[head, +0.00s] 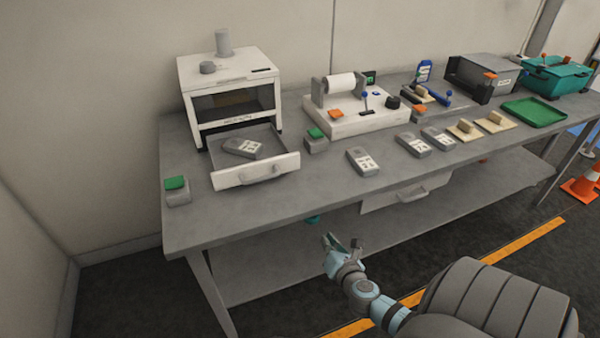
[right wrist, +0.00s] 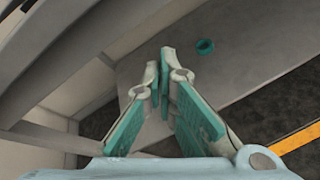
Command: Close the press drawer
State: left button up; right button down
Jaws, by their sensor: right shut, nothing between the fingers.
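The press (head: 228,84) is a white box with a dark front window at the left end of the grey table. Its drawer (head: 257,174) is pulled out toward me, with a white front and a handle. My left gripper is in neither view.
The table's front edge (head: 290,216) lies between my right gripper and the drawer. A small teal ring (right wrist: 205,47) is on the lower shelf. A green-topped block (head: 177,191) stands left of the drawer, another (head: 316,141) right.

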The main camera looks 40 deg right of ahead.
jog(key=w+a+r+n+t, duration=0.1)
jog(key=w+r+n+t, duration=0.1)
jog(key=r+n, duration=0.35)
jog(key=w+a+r+n+t, duration=0.1)
jog(key=w+r+n+t, duration=0.15)
jog(key=r, duration=0.65)
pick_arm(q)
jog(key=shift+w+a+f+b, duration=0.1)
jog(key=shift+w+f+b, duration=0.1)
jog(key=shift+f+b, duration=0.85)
pick_arm(e)
send_near(290, 165)
jog(key=shift+m, duration=0.3)
jog(key=x, duration=0.7)
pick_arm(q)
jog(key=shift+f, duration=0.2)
